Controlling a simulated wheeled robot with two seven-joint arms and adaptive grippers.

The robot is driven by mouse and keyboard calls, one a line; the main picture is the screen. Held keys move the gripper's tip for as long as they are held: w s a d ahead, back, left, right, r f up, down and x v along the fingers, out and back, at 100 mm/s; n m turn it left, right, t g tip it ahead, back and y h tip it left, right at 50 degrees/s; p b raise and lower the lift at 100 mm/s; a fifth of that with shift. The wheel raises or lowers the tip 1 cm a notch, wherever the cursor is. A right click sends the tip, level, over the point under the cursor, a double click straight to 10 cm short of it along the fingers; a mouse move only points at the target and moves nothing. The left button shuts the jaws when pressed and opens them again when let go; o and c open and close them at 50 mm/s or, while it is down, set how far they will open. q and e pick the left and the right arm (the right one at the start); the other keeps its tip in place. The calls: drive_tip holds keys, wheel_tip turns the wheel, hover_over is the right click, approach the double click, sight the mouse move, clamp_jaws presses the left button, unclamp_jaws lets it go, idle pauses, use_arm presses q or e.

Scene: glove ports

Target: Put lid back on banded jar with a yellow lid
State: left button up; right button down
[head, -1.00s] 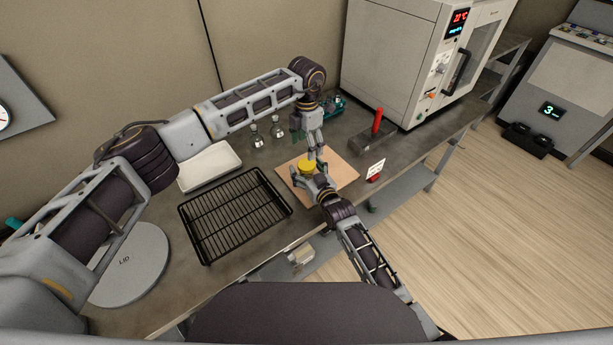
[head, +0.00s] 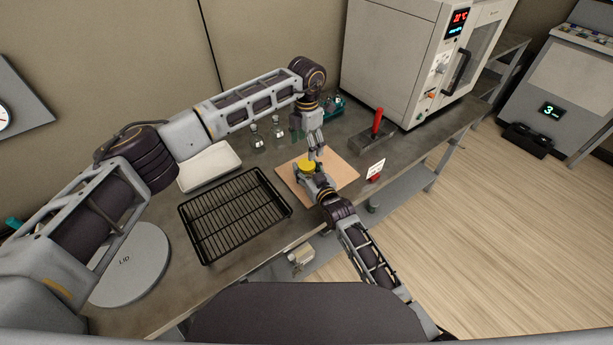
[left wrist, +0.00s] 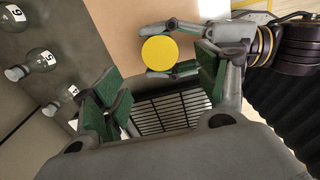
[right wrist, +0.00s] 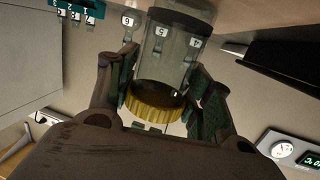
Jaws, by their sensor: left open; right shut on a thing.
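The banded jar (right wrist: 177,60) is clear glass with a dark band at its far end in the right wrist view. Its ribbed yellow lid (right wrist: 155,103) sits at its mouth; I cannot tell how firmly it is seated. The lid also shows as a disc in the left wrist view (left wrist: 160,54) and in the head view (head: 306,165). My right gripper (right wrist: 163,100) is shut on the jar, a finger on each side near the lid. My left gripper (head: 315,153) is open and empty, just above and beside the lid; its fingers show apart in the left wrist view (left wrist: 155,95).
The jar is over a tan board (head: 340,172). A black wire rack (head: 235,215) lies left of it, with a white tray (head: 208,166) behind. Flasks (head: 256,136) and a red-handled block (head: 376,128) stand nearby. A round plate marked LID (head: 130,265) lies at far left.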

use_arm(q)
drive_tip(key=o, duration=0.3)
drive_tip(key=shift+r, duration=0.15)
drive_tip(key=shift+r, duration=5.85)
use_arm(e)
drive_tip(key=c, duration=0.6)
unclamp_jaws()
drive_tip(key=shift+o, duration=0.2)
drive_tip(key=shift+s, duration=0.15)
drive_tip(key=v, duration=1.1)
drive_tip(key=shift+s+d, duration=0.2)
drive_tip(key=shift+s, duration=0.15)
